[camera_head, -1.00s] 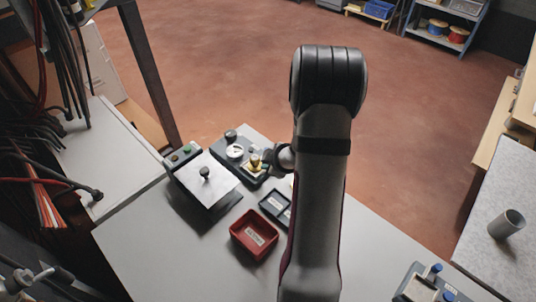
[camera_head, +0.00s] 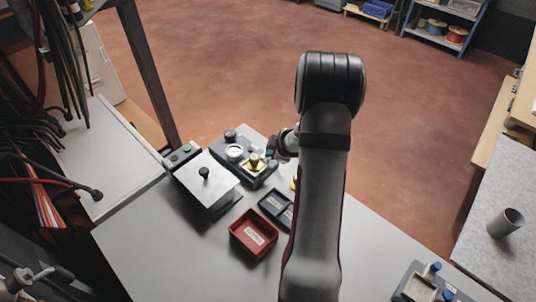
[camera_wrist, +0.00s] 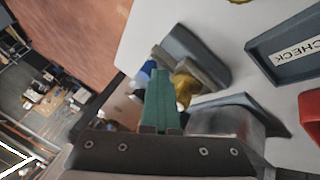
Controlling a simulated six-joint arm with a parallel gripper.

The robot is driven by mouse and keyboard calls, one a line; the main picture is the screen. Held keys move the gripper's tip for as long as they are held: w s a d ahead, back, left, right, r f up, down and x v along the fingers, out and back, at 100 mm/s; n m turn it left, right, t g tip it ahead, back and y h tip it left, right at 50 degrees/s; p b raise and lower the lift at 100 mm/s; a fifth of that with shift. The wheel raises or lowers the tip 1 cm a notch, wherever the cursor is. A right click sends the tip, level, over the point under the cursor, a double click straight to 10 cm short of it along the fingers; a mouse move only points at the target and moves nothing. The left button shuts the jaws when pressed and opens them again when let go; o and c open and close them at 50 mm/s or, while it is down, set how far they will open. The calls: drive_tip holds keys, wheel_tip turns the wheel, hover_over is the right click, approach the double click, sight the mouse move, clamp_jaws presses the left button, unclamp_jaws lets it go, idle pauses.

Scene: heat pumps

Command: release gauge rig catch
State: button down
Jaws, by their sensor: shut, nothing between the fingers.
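The gauge rig (camera_head: 236,168) is a dark base on the grey table, left of my arm in the head view. It carries a white round dial (camera_head: 234,152), a black knob (camera_head: 230,135) and a brass fitting (camera_head: 254,161) on a pale plate. My gripper (camera_head: 271,151) is at the rig's right end, close to the brass fitting. In the wrist view its green fingers (camera_wrist: 160,98) are shut and empty, with the brass part (camera_wrist: 186,83) just beside them. I cannot tell whether they touch. The catch cannot be made out clearly, and its position cannot be read.
A box with a sloped pale lid and black knob (camera_head: 204,173) stands left of the rig. A red tray (camera_head: 254,235) and a dark CHECK tray (camera_head: 274,208) lie nearer. A blue-knobbed device (camera_head: 423,286) is at lower right. The table's far edge lies just past the rig.

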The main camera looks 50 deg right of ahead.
drive_tip(key=shift+d, duration=0.65)
drive_tip(key=s+a, duration=0.2)
drive_tip(key=a, duration=0.1)
drive_tip(key=s+a, duration=0.1)
drive_tip(key=shift+a+r, duration=0.25)
drive_tip(key=shift+r, duration=0.1)
drive_tip(key=s+a+r+m+g+h, duration=0.1)
drive_tip(key=s+a+r+m+h, duration=0.2)
drive_tip(key=r, duration=0.5)
drive_tip(key=s+a+r+m+g+h, duration=0.2)
drive_tip(key=a+r+m, duration=0.2)
drive_tip(key=r, duration=0.4)
drive_tip(key=s+a+m+g+y, duration=0.2)
drive_tip(key=s+a+y, duration=0.2)
drive_tip(key=a, duration=0.9)
drive_tip(key=s+a+m+g+y, duration=0.2)
drive_tip(key=s+a+y, duration=0.2)
drive_tip(key=s+a, duration=0.6)
drive_tip(key=a, duration=0.3)
drive_tip(key=shift+f+m, duration=0.25)
drive_tip(key=shift+m, duration=0.15)
